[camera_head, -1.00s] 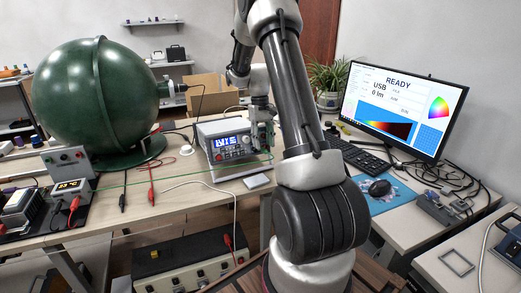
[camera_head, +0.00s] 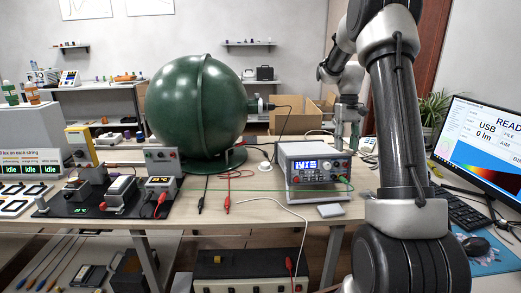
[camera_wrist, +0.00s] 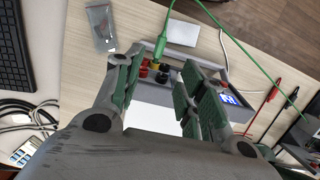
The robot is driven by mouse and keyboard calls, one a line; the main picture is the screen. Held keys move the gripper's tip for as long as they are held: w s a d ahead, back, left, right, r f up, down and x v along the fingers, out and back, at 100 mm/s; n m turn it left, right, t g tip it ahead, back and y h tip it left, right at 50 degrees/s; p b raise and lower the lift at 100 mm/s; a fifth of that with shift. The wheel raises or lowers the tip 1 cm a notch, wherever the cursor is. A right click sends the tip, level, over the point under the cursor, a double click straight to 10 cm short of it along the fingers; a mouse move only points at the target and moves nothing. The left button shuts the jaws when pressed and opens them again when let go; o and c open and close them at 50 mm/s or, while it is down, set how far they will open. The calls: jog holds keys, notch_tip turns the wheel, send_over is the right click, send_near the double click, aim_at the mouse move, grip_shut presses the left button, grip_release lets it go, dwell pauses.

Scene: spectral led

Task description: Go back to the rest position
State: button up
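My gripper (camera_head: 347,143) hangs above and behind the right side of the bench power supply (camera_head: 316,170) in the head view. In the wrist view my gripper (camera_wrist: 160,88) has its two green-padded fingers spread, with nothing held between them. The power supply's terminals (camera_wrist: 160,72) show below and between the fingers, with a green plug (camera_wrist: 180,32) at its front. My arm reaches across the right of the head view. Any contact between my fingers and the supply cannot be made out.
A green sphere (camera_head: 195,105) stands on the bench left of the supply. A monitor (camera_head: 485,145) and keyboard (camera_head: 455,207) are at the right. Red and black leads cross the bench. A cardboard box (camera_head: 298,117) is behind.

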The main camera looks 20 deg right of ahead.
jog(key=s+a+r+t, duration=0.2)
jog(key=s+a, duration=0.4)
jog(key=s, duration=0.3)
jog(key=s+a+r+n+t, duration=0.1)
jog(key=s+a+r, duration=0.4)
jog(key=s, duration=0.5)
jog(key=s+a+r+n+t, duration=0.1)
jog(key=s+a+r+t, duration=0.2)
jog(key=s+a, duration=0.4)
jog(key=s, duration=0.2)
jog(key=shift+s+r+t+h, duration=0.3)
jog(key=shift+s+r+t, duration=0.1)
jog(key=shift+a, duration=0.1)
